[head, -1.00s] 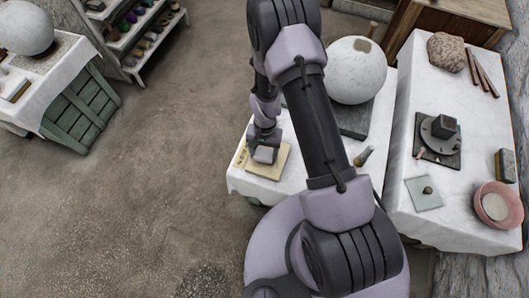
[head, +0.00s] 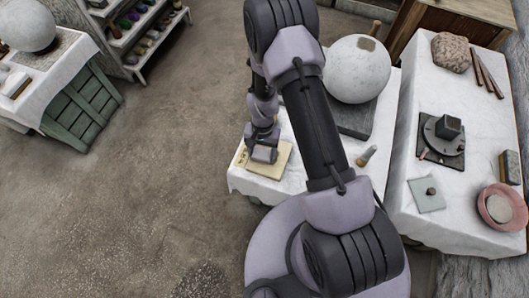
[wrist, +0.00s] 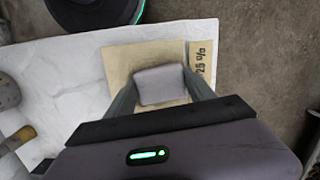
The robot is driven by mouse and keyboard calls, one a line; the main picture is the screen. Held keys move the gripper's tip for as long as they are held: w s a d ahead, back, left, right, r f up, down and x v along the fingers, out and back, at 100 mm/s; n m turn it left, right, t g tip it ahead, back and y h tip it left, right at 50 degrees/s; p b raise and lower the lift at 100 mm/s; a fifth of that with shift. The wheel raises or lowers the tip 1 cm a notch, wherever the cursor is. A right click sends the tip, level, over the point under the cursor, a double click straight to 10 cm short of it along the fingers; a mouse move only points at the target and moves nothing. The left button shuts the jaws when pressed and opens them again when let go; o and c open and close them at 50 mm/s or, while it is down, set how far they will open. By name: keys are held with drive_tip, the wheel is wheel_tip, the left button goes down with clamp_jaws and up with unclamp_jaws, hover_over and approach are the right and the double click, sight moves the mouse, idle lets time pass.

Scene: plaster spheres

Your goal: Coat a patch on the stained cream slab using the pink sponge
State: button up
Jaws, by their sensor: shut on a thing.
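The cream slab (head: 283,160) lies flat near the left front corner of the white-covered table. In the wrist view the slab (wrist: 117,62) has a darker brownish patch in its middle and a "25 %" mark on its right strip. My gripper (head: 262,153) is over the slab. In the wrist view my gripper (wrist: 160,90) is shut on the sponge (wrist: 160,84), a pale greyish-pink block between the two fingers. The sponge is over the dark patch and hides part of it. I cannot tell whether it touches the slab.
A large plaster sphere (head: 356,69) stands on a dark base behind my arm. A small upright tool (head: 366,155) stands to the right of the arm. The right table holds a turntable (head: 444,135), a glass plate (head: 427,195) and a pink bowl (head: 501,206).

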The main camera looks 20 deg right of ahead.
drive_tip(key=shift+w+a+f, duration=0.1)
drive_tip(key=shift+w+a, duration=0.05)
drive_tip(key=shift+a, duration=0.2)
drive_tip(key=shift+s+d, duration=0.25)
drive_tip(key=shift+d, duration=0.25)
drive_tip(key=shift+s+d, duration=0.25)
drive_tip(key=shift+d, duration=0.2)
drive_tip(key=shift+s+d, duration=0.25)
drive_tip(key=shift+d, duration=0.25)
drive_tip(key=shift+s+d, duration=0.2)
drive_tip(key=shift+d, duration=0.25)
drive_tip(key=shift+w+a+b, duration=0.15)
drive_tip(key=shift+w+a, duration=0.15)
drive_tip(key=shift+a, duration=0.3)
drive_tip(key=shift+w+a+b, duration=0.1)
drive_tip(key=shift+w+a, duration=0.25)
drive_tip(key=shift+a, duration=0.3)
drive_tip(key=shift+w+a+b, duration=0.15)
drive_tip(key=shift+w+a, duration=0.15)
drive_tip(key=shift+a, duration=0.3)
drive_tip(key=shift+s+d, duration=0.35)
drive_tip(key=shift+d, duration=0.25)
drive_tip(key=shift+s+d, duration=0.3)
drive_tip(key=shift+d, duration=0.35)
drive_tip(key=shift+s+d, duration=0.35)
drive_tip(key=shift+d, duration=0.25)
